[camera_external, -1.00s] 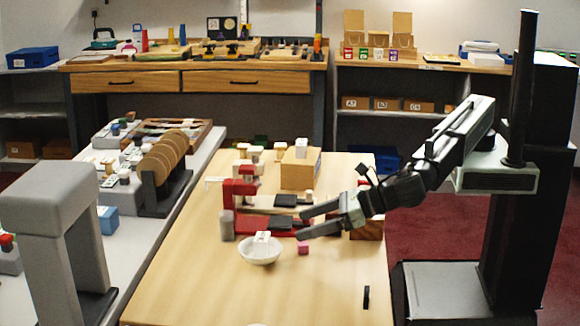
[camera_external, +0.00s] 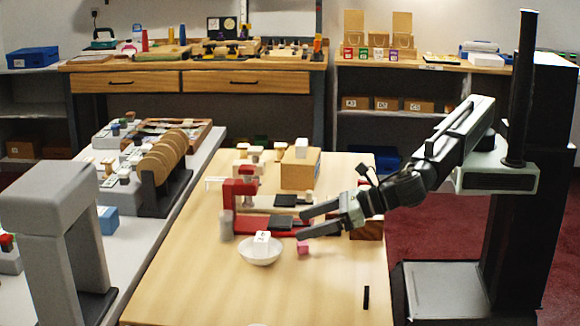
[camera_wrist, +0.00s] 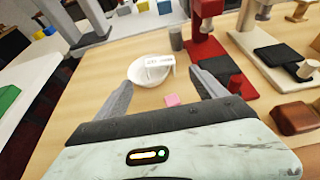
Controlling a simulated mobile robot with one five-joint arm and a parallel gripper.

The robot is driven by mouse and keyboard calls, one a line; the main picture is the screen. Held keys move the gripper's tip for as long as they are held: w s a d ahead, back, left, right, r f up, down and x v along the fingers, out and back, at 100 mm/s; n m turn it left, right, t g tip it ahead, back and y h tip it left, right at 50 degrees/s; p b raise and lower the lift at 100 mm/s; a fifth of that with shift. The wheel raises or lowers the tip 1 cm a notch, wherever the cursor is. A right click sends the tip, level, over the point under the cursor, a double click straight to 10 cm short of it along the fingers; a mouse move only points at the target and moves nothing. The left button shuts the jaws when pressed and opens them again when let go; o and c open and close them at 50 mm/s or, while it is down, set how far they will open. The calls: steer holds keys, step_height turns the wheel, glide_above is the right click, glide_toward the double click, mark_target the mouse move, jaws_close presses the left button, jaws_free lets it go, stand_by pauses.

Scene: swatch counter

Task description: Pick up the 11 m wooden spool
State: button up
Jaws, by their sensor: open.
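Several small wooden spools with pale tops stand on the table around the red press; one (camera_external: 308,196) is right of it and others (camera_external: 279,152) are behind. I cannot read any label, so I cannot tell which is the 11 m spool. A white bowl (camera_external: 260,254) holds a white labelled piece (camera_external: 262,240); anything under it is hidden. My gripper (camera_external: 299,224) is open and empty, above the table right of the bowl. The bowl (camera_wrist: 150,74) is ahead of the fingers.
A pink block (camera_external: 303,248) lies beside the bowl, below my fingers. The red press (camera_external: 240,195) and a grey cylinder (camera_external: 227,226) stand behind it. A brown wooden block (camera_wrist: 298,117) is at right. A cardboard box (camera_external: 300,170) stands farther back. The table front is mostly clear.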

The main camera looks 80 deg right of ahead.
steer(key=shift+c, duration=1.4)
